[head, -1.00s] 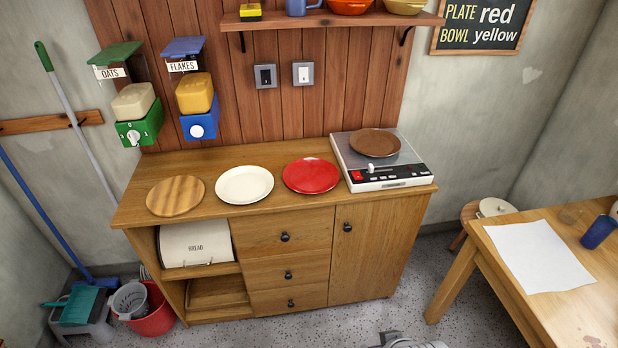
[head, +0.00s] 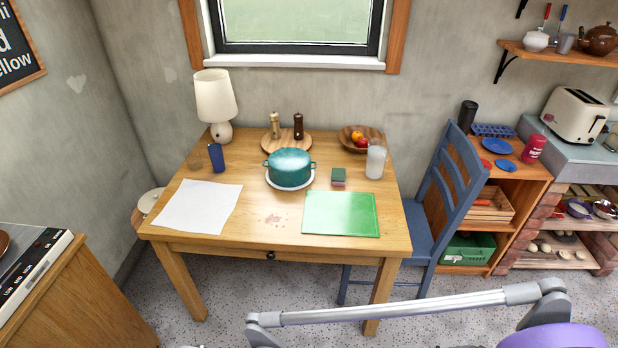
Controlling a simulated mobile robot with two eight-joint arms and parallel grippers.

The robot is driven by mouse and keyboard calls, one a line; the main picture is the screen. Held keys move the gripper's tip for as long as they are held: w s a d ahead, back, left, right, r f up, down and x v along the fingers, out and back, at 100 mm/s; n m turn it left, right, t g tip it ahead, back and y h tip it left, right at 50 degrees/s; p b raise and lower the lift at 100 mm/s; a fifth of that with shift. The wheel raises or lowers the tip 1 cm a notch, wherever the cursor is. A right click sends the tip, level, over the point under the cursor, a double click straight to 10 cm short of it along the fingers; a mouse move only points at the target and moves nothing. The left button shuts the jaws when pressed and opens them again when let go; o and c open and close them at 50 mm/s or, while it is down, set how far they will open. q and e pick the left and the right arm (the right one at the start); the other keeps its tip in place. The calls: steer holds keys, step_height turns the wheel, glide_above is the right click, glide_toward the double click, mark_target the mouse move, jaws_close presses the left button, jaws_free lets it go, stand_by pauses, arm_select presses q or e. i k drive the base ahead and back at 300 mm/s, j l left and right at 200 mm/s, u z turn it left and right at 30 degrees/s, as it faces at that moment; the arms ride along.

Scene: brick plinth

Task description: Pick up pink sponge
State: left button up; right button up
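A small sponge (head: 338,177) lies on the wooden table (head: 262,238), with a dark green top and a pink lower part. It is just behind the green cutting board (head: 340,213), between the teal pot and the frosted glass. Nothing holds it. Neither gripper is in view. Grey and purple links of my own arm show at the bottom right, in front of the table.
On the table stand the teal pot (head: 289,166), frosted glass (head: 376,160), blue cup (head: 216,157), lamp (head: 216,100) and a fruit bowl (head: 361,138). A blue chair (head: 428,215) stands against the table's right side. A reddish stain marks bare wood near the front edge.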

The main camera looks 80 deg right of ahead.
mark_target(338, 178)
steer(key=z, duration=3)
